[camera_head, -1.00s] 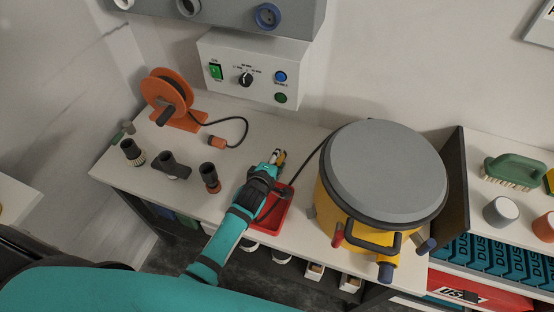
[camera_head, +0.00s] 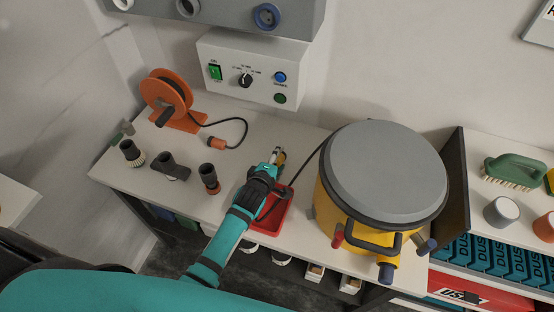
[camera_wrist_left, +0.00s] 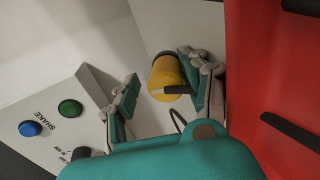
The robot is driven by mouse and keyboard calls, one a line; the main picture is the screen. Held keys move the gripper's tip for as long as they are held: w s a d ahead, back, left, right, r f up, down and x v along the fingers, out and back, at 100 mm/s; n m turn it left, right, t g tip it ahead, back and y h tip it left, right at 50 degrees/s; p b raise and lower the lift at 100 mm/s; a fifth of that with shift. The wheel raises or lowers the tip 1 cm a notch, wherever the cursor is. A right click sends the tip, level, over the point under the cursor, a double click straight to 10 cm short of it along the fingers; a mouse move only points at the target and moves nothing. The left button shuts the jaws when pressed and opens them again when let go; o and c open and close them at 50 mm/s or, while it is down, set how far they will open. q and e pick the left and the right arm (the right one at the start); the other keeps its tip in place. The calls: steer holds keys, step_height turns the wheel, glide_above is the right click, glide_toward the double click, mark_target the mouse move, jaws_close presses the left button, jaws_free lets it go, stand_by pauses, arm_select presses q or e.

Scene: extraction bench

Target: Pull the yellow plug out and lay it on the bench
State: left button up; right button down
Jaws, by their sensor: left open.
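The yellow plug (camera_wrist_left: 166,76) is a short yellow cylinder near the right-hand finger of my left gripper (camera_wrist_left: 163,96) in the left wrist view. The fingers stand well apart and the plug is not clamped. I cannot tell whether that finger touches it. In the head view, the left gripper (camera_head: 277,158) is over the bench (camera_head: 310,158), with a small bit of the yellow plug (camera_head: 282,158) showing at its fingertips. What the plug sits in is hidden. A black cable (camera_head: 308,165) runs from there toward the yellow drum. My right gripper is not in view.
The yellow drum with a grey lid (camera_head: 386,175) stands close on the right. A red tray (camera_head: 276,213) lies beside my left forearm. Several dark nozzles and an orange cable reel (camera_head: 166,97) stand left. A control box (camera_head: 248,68) hangs behind.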

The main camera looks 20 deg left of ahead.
arm_select(q)
steer(key=shift+s+f, duration=0.55)
steer(key=shift+f, duration=0.35)
steer(key=shift+s, duration=0.15)
steer(key=v, duration=0.7)
steer(key=r+v, duration=0.1)
steer(key=v, duration=0.2)
steer(key=shift+r, duration=0.15)
steer(key=shift+s+r, duration=0.15)
steer(key=shift+r, duration=0.05)
steer(key=shift+s+r, duration=0.15)
steer(key=shift+r, duration=0.2)
